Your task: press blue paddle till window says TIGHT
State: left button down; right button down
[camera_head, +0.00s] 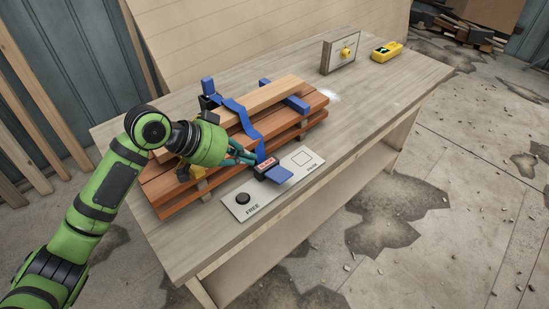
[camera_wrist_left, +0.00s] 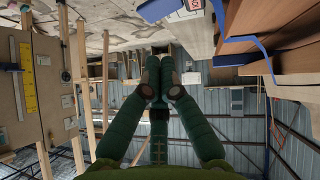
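The blue paddle (camera_head: 279,175) sticks out at the front of the strap device, over a light panel on the bench. Beside it is a small window (camera_head: 265,164) with a red face; its lettering is too small to read. A blue strap (camera_head: 241,117) runs over the stacked boards (camera_head: 288,121). My left gripper (camera_head: 250,157) is just left of the window, and I cannot tell if it touches anything. In the left wrist view its fingertips (camera_wrist_left: 162,82) are together with nothing between them. The paddle (camera_wrist_left: 156,9) and window (camera_wrist_left: 193,4) show at that view's top edge. My right gripper is out of view.
The light panel (camera_head: 240,199) carries a black knob, the word FREE and an outlined square. A wooden stand with a yellow knob (camera_head: 345,52) and a yellow device (camera_head: 386,52) are at the bench's far end.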

pick_arm(q)
jog(key=p, duration=0.1)
send_near(288, 171)
jog(key=x, duration=0.5)
jog(key=shift+w+f, duration=0.15)
dwell(0.3)
